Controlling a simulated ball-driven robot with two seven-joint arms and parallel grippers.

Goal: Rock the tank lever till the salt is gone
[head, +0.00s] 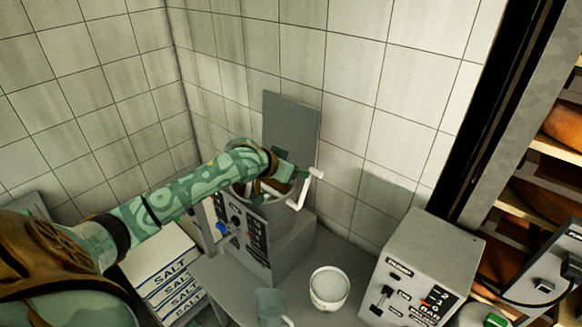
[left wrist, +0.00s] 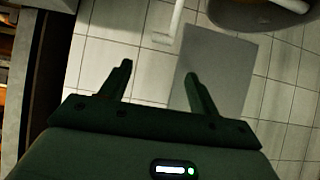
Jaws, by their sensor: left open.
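The tank (head: 283,243) is a grey box with a control panel on its front, at the middle of the head view. Its white lever (head: 307,188) sticks up at the right of its top. My left gripper (head: 290,172) is at the tank's top, just left of the lever, and hides much of the opening. In the left wrist view the gripper (left wrist: 157,82) is open and empty. The white lever (left wrist: 175,22) shows beyond the fingertips, not between them. The salt inside the tank is hidden. My right gripper is not in view.
A stack of salt packs (head: 158,258) stands left of the tank. A white tub (head: 330,288) and a mug (head: 271,306) stand in front. A grey control box (head: 425,258) is at right, near shelves of cheese wheels (head: 548,205). A grey plate (head: 291,123) stands against the tiled wall.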

